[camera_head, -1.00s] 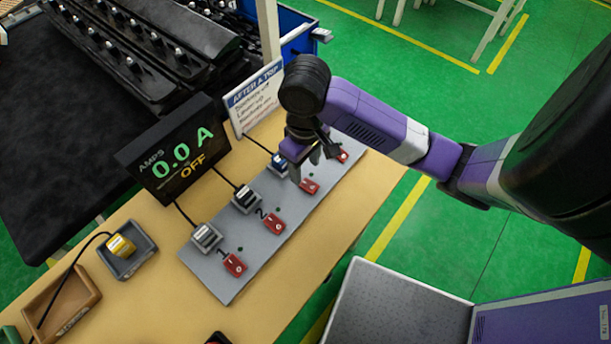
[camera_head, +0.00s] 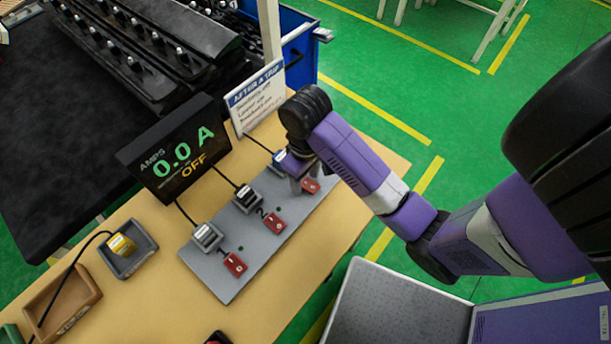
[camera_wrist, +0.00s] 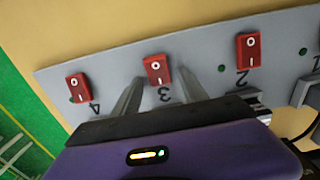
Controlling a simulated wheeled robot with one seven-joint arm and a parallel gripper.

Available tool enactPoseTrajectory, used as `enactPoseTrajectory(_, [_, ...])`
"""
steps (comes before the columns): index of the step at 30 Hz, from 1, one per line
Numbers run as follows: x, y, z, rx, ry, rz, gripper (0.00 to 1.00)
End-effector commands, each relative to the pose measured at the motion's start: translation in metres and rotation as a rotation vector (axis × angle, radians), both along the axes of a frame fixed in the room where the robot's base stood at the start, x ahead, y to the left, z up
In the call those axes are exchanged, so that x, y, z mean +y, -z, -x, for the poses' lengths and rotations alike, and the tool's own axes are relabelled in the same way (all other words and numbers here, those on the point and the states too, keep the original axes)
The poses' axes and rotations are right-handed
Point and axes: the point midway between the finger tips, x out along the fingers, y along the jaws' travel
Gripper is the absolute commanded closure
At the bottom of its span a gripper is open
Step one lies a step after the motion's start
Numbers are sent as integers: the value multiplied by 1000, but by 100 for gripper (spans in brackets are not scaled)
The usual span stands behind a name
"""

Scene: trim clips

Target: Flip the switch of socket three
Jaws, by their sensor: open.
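The grey socket strip (camera_head: 229,283) lies on the table with red rocker switches. The switch of socket three (camera_wrist: 158,69) is beside the printed 3 in the wrist view; it also shows in the head view (camera_head: 310,185). My gripper (camera_wrist: 160,92) is open and empty, pointing down, its two fingers on either side of the 3, their tips near that switch. I cannot tell whether they touch it. The switches of socket two (camera_wrist: 249,50) and socket four (camera_wrist: 78,87) are to either side. Socket three's plug is mostly hidden by my gripper in the head view.
A display (camera_head: 178,152) reads 0.0 A and OFF. A sign (camera_head: 257,97) stands behind the strip. Plugs sit in sockets one (camera_head: 207,237) and two (camera_head: 246,197). A yellow plug (camera_head: 121,244) lies in a grey tray (camera_head: 131,266) at left.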

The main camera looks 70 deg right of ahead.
Motion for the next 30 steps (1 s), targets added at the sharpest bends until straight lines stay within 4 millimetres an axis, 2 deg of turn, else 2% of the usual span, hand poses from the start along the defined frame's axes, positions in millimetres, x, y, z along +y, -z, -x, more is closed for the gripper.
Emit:
enactPoseTrajectory(8, [0, 0, 0, 0, 1, 0, 49])
enactPoseTrajectory(15, [0, 0, 0, 0, 1, 0, 96])
enactPoseTrajectory(16, [0, 0, 0, 0, 1, 0, 100])
enactPoseTrajectory(23, [-2, 1, 1, -18, 1, 8, 100])
enactPoseTrajectory(30, [-3, 1, 4, -112, 3, 40, 100])
